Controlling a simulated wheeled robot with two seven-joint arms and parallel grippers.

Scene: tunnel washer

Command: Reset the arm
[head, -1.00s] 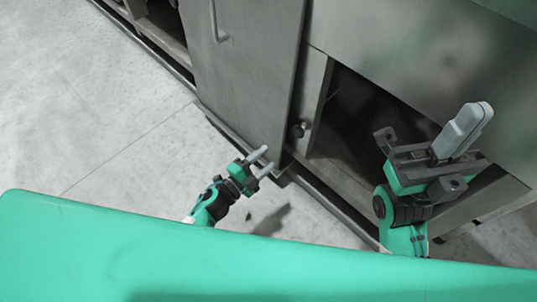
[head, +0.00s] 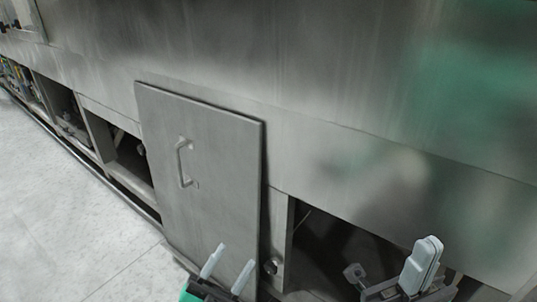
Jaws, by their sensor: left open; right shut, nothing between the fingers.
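My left gripper (head: 228,270) is at the bottom of the head view, its two pale fingers apart with nothing between them. It shows in front of the lower part of a grey metal panel (head: 200,165) with a bar handle (head: 183,162). I cannot tell whether it touches the panel. My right gripper (head: 421,265) is at the lower right, its pale fingers together and pointing up, with nothing held. It shows in front of a dark opening (head: 335,255) in the machine. Most of both arms is out of view.
The steel wall of the washer (head: 350,100) fills the upper and right part. Several open bays (head: 125,155) run along its base to the left. A small dark knob (head: 271,266) sits beside the panel. The pale floor (head: 60,220) at the left is clear.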

